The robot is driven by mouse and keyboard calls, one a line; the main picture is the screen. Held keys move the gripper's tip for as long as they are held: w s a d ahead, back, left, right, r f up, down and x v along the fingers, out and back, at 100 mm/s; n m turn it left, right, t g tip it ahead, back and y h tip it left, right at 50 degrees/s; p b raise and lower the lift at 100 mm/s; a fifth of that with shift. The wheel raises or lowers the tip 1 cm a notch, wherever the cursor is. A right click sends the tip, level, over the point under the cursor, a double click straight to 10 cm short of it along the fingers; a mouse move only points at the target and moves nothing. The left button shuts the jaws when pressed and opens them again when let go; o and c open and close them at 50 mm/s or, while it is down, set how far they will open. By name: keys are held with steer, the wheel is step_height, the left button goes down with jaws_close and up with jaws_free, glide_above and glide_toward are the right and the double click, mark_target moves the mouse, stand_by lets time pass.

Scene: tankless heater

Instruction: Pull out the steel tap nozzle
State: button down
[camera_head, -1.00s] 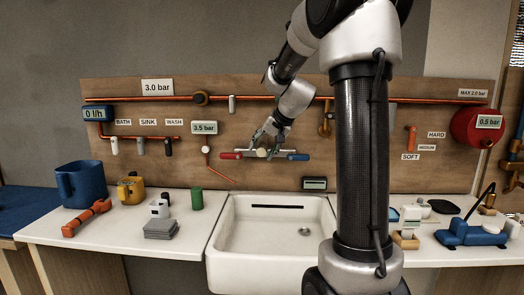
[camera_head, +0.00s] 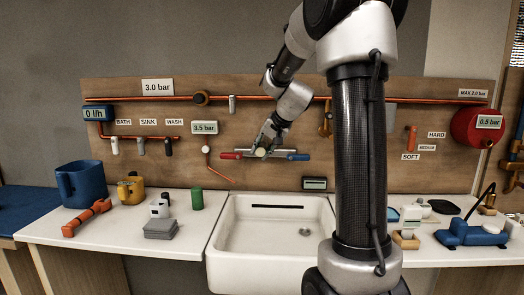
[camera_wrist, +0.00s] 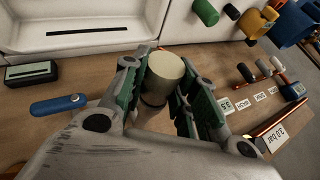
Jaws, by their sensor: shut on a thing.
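The steel tap is a grey bar (camera_head: 286,152) on the wooden wall panel above the sink, with a red handle (camera_head: 230,156) at left and a blue handle (camera_head: 299,157) at right. The nozzle is a short cylinder with a pale round end (camera_head: 260,152), at the middle of the bar. My gripper (camera_head: 264,143) is at the nozzle. In the wrist view, my gripper (camera_wrist: 160,72) has its green-padded fingers on both sides of the nozzle (camera_wrist: 166,68), shut on it. The blue handle (camera_wrist: 58,105) shows at left. The nozzle's base is hidden by the gripper.
The white sink (camera_head: 270,245) is below the tap. A small dark display (camera_head: 315,184) stands at its back edge. A thin orange pipe (camera_head: 218,170) runs left of the tap. A green cylinder (camera_head: 196,199) stands on the counter left of the sink.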

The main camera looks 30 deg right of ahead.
mark_target(261, 154)
steer(key=shift+s+a+f, duration=0.1)
steer(key=shift+s+a, duration=0.3)
steer(key=shift+s, duration=0.4)
steer(key=shift+s, duration=0.15)
steer(key=shift+a, duration=0.1)
stand_by(0.4)
steer(key=shift+s+a, duration=0.15)
steer(key=shift+s, duration=0.05)
steer(key=shift+s+a, duration=0.65)
steer(key=shift+s, duration=0.25)
steer(key=shift+s+a, duration=0.6)
steer(key=shift+s, duration=0.3)
